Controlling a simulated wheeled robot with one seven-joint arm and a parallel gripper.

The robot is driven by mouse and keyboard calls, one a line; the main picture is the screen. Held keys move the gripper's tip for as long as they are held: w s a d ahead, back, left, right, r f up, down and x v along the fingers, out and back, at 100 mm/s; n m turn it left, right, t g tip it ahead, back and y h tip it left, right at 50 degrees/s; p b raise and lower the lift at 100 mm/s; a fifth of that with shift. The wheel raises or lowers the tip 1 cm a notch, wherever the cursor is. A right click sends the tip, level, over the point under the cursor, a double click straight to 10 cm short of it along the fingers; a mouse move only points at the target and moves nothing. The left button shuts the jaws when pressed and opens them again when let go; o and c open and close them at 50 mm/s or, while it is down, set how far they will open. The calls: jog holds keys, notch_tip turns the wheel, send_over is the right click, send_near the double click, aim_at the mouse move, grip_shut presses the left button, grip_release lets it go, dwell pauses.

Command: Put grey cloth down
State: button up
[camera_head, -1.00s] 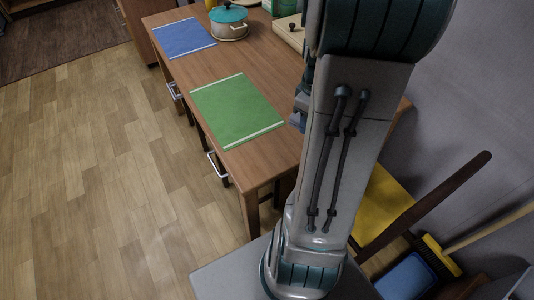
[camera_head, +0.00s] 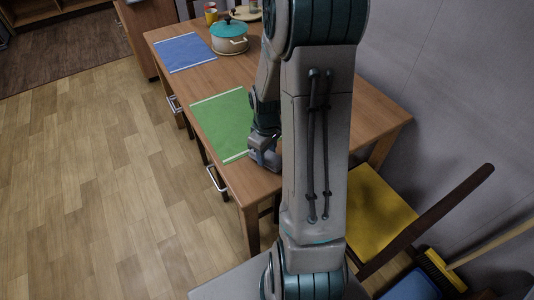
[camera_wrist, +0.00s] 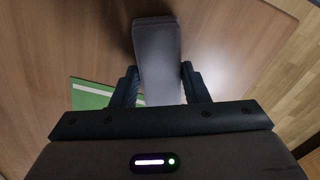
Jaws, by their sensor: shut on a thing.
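The grey cloth (camera_wrist: 158,50) is a folded, narrow dark-grey bundle between the two fingers of my gripper (camera_wrist: 160,82) in the wrist view. The fingers press on its two sides, and it sticks out beyond the fingertips over the bare wooden tabletop. I cannot tell whether it touches the wood. In the head view my gripper (camera_head: 264,150) is low over the table, at the right edge of the green mat. The cloth cannot be made out clearly there.
The wooden table (camera_head: 250,188) carries a green mat (camera_head: 222,124), a blue mat (camera_head: 185,53) and a teal-lidded pot (camera_head: 229,38). Bare wood lies near the front corner and at right (camera_head: 375,112). A chair with a yellow seat (camera_head: 375,213) stands right of my arm.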

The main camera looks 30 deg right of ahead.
jog(key=shift+f, duration=0.25)
jog(key=shift+f, duration=0.2)
jog(key=o, duration=1)
jog(key=shift+c, duration=0.2)
jog(key=shift+r, duration=0.15)
